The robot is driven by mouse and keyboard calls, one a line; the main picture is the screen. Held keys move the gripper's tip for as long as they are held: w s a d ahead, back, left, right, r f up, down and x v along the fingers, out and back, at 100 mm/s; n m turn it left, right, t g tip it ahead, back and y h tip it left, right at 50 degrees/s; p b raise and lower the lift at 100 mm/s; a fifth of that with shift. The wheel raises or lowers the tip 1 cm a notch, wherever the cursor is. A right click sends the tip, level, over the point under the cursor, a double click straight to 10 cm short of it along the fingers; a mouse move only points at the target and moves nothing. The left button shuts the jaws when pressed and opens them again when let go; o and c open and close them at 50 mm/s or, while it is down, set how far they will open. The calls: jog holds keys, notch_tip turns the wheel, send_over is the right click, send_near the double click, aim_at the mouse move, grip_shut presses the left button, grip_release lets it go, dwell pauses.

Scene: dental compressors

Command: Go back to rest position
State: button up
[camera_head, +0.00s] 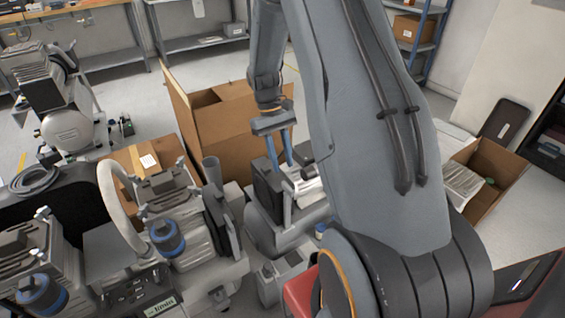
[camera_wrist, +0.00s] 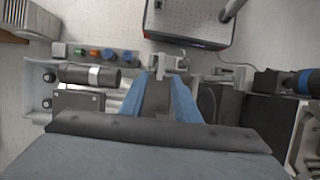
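My gripper (camera_head: 282,160) points down in the middle of the head view, above a compressor (camera_head: 280,228) with a dark box and a light ribbed part. Its two blue fingers stand apart with a gap between them. In the wrist view my gripper (camera_wrist: 160,88) shows both blue fingers spread, with grey compressor parts seen between and beyond them. I see nothing clearly held. I cannot tell whether the fingertips touch the compressor. My arm hides part of the compressor's right side in the head view.
More compressors stand at the left: one with a blue filter (camera_head: 167,238) and one farther back (camera_head: 68,128). An open cardboard box (camera_head: 232,128) is behind my gripper; another box (camera_head: 497,172) is at the right. Shelves line the back wall.

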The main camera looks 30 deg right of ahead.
jog(key=s+a+r+t+p, duration=0.4)
jog(key=s+a+r, duration=1.1)
jog(key=s+r, duration=0.2)
jog(key=shift+s+a+p, duration=0.15)
jog(key=shift+s+p, duration=0.15)
jog(key=shift+s, duration=0.4)
